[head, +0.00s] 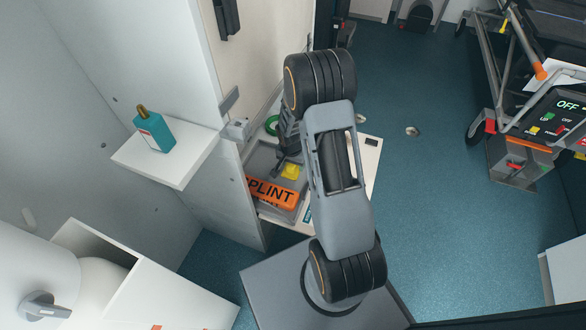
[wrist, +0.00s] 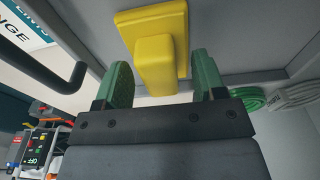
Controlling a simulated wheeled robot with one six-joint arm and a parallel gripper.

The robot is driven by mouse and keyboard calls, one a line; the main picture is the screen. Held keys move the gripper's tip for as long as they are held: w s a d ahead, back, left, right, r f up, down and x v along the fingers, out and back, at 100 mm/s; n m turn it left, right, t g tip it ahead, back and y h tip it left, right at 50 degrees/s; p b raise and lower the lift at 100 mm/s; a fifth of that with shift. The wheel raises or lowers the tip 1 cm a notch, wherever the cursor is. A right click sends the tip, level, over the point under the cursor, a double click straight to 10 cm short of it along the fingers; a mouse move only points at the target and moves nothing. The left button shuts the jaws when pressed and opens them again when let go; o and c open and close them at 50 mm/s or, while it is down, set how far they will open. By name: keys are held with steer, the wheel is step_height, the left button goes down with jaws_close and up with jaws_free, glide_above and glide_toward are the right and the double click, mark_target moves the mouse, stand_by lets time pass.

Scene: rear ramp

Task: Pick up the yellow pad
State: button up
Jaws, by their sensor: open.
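The yellow pad (head: 291,171) lies in a grey tray (head: 262,160) on a pale surface, partly hidden by my arm in the head view. In the wrist view the yellow pad (wrist: 155,62) shows as a raised block on a wider flat yellow piece. My gripper (wrist: 163,78) is open, with one green finger on each side of the yellow block. I see gaps between the fingers and the block. In the head view my gripper (head: 287,160) is small and partly covered by my own arm, just above the pad.
An orange SPLINT item (head: 272,191) lies beside the pad in the tray. A green roll (head: 272,125) is behind the tray; green and white coils (wrist: 249,98) show at right in the wrist view. A teal bottle (head: 155,133) stands on a shelf.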

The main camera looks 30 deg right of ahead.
steer(key=c, duration=1)
steer(key=shift+r, duration=0.15)
steer(key=shift+r+p, duration=0.5)
steer(key=shift+r, duration=0.15)
steer(key=r, duration=0.1)
steer(key=r+p, duration=0.1)
steer(key=shift+s+r, duration=0.2)
steer(key=shift+r, duration=0.1)
steer(key=s+a+r+p, duration=0.1)
steer(key=s+r, duration=0.2)
steer(key=s, duration=0.1)
steer(key=s+a+r+p, duration=0.2)
steer(key=s+r, duration=0.1)
steer(key=s, duration=0.1)
steer(key=s+a+r+p, duration=0.1)
steer(key=s+r, duration=0.2)
steer(key=s, duration=0.1)
steer(key=shift+s+a, duration=0.4)
